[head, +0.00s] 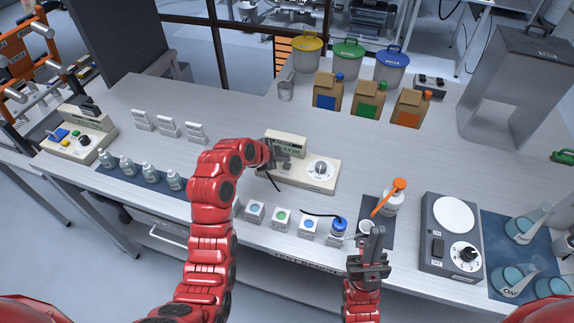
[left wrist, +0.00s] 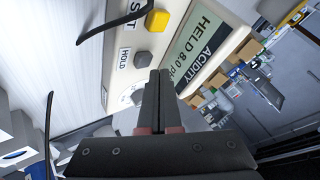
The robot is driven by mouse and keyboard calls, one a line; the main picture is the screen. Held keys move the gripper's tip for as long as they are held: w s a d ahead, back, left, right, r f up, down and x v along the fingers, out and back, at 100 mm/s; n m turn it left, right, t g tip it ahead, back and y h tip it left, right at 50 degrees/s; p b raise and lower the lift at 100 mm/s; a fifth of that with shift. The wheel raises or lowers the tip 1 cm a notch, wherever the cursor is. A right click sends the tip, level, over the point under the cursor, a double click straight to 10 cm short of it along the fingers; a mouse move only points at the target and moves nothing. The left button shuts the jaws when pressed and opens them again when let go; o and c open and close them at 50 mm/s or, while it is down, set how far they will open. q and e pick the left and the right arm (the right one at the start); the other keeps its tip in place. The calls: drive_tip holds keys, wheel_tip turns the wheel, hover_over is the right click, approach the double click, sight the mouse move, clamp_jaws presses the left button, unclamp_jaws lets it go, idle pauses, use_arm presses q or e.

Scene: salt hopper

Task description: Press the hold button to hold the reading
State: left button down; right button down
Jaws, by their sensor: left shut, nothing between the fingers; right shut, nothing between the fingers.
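The acidity meter (head: 318,170) is a cream box on the bench with a raised display and a round dial. In the left wrist view its display (left wrist: 198,45) reads "ACIDITY" and "HELD 8.0", with the unit partly cut off. The grey hold button (left wrist: 143,60) sits beside its "HOLD" label, with a yellow button (left wrist: 158,21) nearby. My left gripper (head: 275,164) is shut and empty at the meter's left end; its fingertips (left wrist: 160,73) are close beside the hold button. I cannot tell whether they touch it. My right gripper (head: 376,240) is shut and empty near the bench front.
Boxes (head: 369,98) stand behind. The bench is clear between the meter and the boxes.

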sight(283, 169)
use_arm(q)
drive_tip(key=shift+r, duration=0.1)
drive_tip(key=shift+r+b, duration=0.3)
drive_tip(key=shift+r, duration=2.2)
drive_tip(key=shift+a+f, duration=0.1)
drive_tip(key=shift+f, duration=0.05)
